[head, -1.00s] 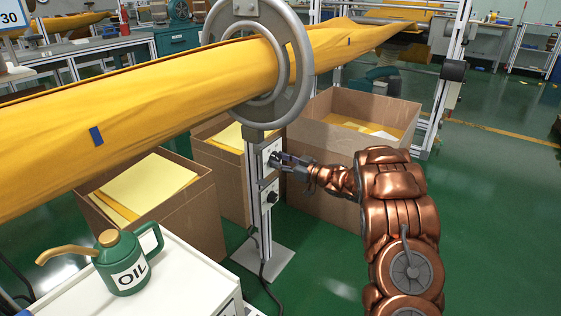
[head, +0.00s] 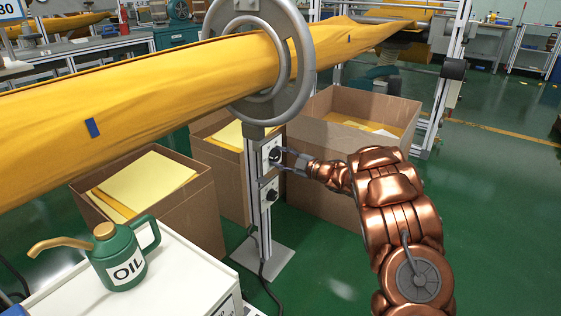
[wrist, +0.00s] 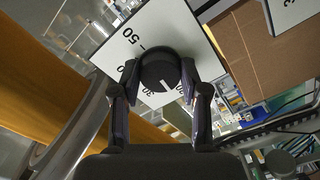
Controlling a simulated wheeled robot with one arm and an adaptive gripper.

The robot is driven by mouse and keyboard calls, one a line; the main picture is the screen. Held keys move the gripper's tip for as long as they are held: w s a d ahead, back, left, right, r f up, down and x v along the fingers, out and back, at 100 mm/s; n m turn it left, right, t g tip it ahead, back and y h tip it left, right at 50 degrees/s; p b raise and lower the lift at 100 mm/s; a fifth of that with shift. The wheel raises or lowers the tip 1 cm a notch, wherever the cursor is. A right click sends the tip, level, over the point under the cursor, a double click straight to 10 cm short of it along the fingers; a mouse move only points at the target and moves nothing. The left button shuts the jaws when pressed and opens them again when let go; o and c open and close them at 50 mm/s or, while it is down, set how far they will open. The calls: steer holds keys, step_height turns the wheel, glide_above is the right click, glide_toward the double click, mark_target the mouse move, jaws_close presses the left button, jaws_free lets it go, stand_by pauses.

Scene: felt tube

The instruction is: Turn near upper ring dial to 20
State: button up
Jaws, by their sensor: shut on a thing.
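The near ring (head: 306,62) encircles the yellow felt tube and stands on a metal post. The upper dial (head: 274,154) is a black round knob on a white plate on that post; a lower dial (head: 272,195) sits below it. My gripper (head: 279,160) is at the upper dial. In the wrist view my gripper (wrist: 159,76) has one finger on each side of the dial knob (wrist: 160,70), shut on it. The white mark on the knob points down in the picture, near the small numbers by the fingers. A 50 reads clearly; other numbers are partly hidden by the fingers.
The yellow felt tube (head: 180,82) crosses above. Cardboard boxes (head: 352,130) with yellow sheets stand behind and beside the post. A green oil can (head: 122,258) stands on a white cabinet (head: 190,270) at the front left. Green floor at right is clear.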

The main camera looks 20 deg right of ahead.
steer(key=shift+f+n, duration=0.1)
steer(key=shift+n, duration=0.5)
steer(key=o, duration=1.1)
steer(key=shift+o, duration=0.2)
steer(key=shift+s+d, duration=0.1)
steer(key=shift+s, duration=0.05)
steer(key=v, duration=1.1)
steer(key=shift+s+d, duration=0.2)
steer(key=shift+s, duration=0.1)
